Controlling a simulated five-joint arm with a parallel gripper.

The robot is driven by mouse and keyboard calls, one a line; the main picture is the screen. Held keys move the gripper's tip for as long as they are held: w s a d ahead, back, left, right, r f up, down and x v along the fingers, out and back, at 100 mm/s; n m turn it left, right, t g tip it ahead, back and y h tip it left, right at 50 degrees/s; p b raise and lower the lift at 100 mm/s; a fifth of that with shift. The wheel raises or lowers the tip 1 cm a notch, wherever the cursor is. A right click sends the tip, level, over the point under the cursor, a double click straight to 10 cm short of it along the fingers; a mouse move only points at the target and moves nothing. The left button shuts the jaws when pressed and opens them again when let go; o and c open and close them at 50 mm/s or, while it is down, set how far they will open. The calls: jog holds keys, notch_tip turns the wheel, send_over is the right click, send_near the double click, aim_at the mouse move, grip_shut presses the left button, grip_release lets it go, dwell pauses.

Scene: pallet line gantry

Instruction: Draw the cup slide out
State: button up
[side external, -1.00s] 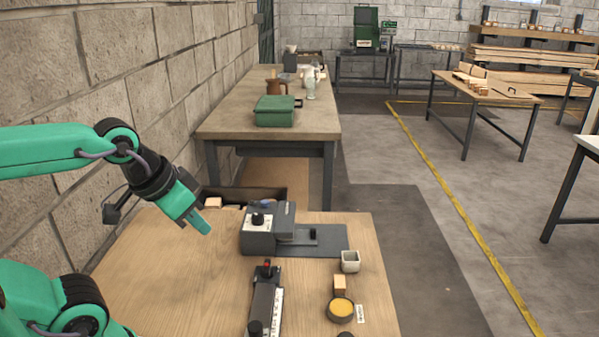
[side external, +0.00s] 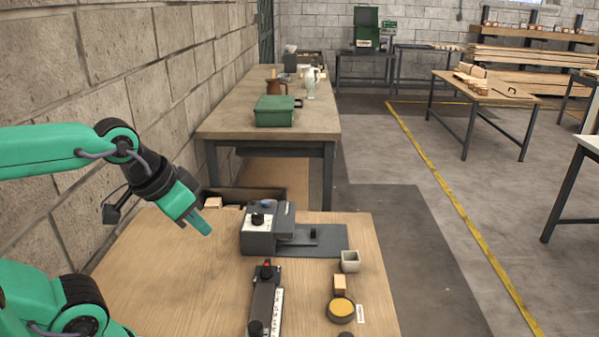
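A dark grey unit (side external: 259,240) with a pale front panel and a black knob stands near the far edge of the wooden table. A flat grey slide (side external: 297,236) with a small upright black handle (side external: 313,234) extends from its right side; I take this to be the cup slide. It lies over a dark mat (side external: 335,243). My gripper (side external: 204,229) is in the air left of the unit, tilted down and apart from it. Its fingers overlap from this side, so their opening does not show.
A black bar-shaped device (side external: 265,300) with a red-topped knob lies in front of the unit. A small pale square cup (side external: 350,261), a wooden block (side external: 340,283) and a round dish (side external: 341,309) with yellow contents stand at the right. The table's left part is clear.

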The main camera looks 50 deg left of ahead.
jog(key=o, duration=0.6)
jog(key=shift+w+r, duration=0.15)
jog(key=w+a+r+n+g, duration=0.1)
jog(key=w+a+n+g, duration=0.2)
jog(key=w, duration=1.5)
jog(key=w+a+f+n+g, duration=0.1)
jog(key=w+f+n, duration=0.1)
jog(key=w+f, duration=0.3)
jog(key=w+a+f+n, duration=0.1)
jog(key=w+f+n, duration=0.1)
jog(key=w+f, duration=0.3)
jog(key=w+a+f+n+g, duration=0.1)
jog(key=w+f, duration=0.4)
jog(key=w, duration=0.1)
jog(key=shift+w+a+f+n+g, duration=0.2)
jog(key=shift+w+f+n+g, duration=0.1)
jog(key=shift+w+n, duration=0.1)
jog(key=shift+w+f, duration=0.2)
jog(key=shift+f, duration=0.3)
jog(key=shift+f, duration=0.1)
